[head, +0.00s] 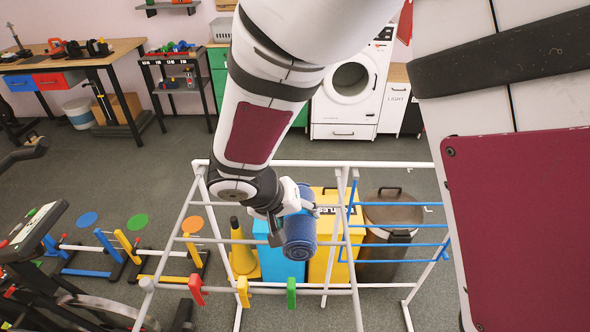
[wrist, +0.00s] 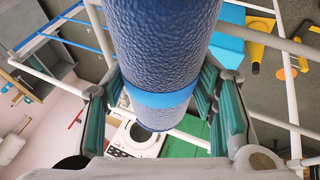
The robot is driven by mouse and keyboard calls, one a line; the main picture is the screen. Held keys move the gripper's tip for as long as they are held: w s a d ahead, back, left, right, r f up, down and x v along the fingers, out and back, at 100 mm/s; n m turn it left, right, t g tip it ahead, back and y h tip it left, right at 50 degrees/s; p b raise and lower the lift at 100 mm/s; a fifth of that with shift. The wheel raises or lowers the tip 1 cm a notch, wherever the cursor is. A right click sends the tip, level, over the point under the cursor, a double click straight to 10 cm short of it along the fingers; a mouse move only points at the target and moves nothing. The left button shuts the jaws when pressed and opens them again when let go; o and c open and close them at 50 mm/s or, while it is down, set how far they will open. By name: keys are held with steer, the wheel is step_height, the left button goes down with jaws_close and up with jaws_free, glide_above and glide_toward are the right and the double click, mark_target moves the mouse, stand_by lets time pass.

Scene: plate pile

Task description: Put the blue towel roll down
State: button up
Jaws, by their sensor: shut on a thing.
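The blue towel roll (head: 300,236) is a dark blue, textured cylinder, held over the white drying rack (head: 260,164). In the wrist view the blue towel roll (wrist: 160,50) fills the upper middle, with a lighter blue band around it. My gripper (head: 285,213) is shut on the roll. In the wrist view the green-padded fingers of my gripper (wrist: 163,105) press against both sides of it. Whether the roll touches any rack bar cannot be told from these views.
Red, yellow and green clips (head: 242,291) hang on the rack's front bar. Behind the rack stand a yellow cone (head: 242,255), a light blue bin (head: 270,262), a yellow bin (head: 325,258) and a dark trash can (head: 393,218). A washing machine (head: 350,95) stands at the back wall.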

steer(key=o, duration=1.3)
steer(key=shift+r, duration=0.15)
steer(key=v, duration=1.2)
steer(key=s+d+r+g+y, duration=0.1)
steer(key=d+r, duration=0.2)
steer(key=d, duration=0.4)
steer(key=s+d+r+y, duration=0.1)
steer(key=s+d+r, duration=0.1)
steer(key=d+r, duration=0.35)
steer(key=s+d+y, duration=0.1)
steer(key=s+d, duration=0.2)
steer(key=s+d+r+t, duration=0.1)
steer(key=s+d, duration=0.2)
steer(key=d, duration=0.1)
steer(key=s+d+y, duration=0.1)
steer(key=s+d, duration=0.2)
steer(key=shift+s+d+r+m+t+y, duration=0.2)
steer(key=shift+s+r+m+t+y, duration=0.1)
steer(key=shift+r, duration=0.05)
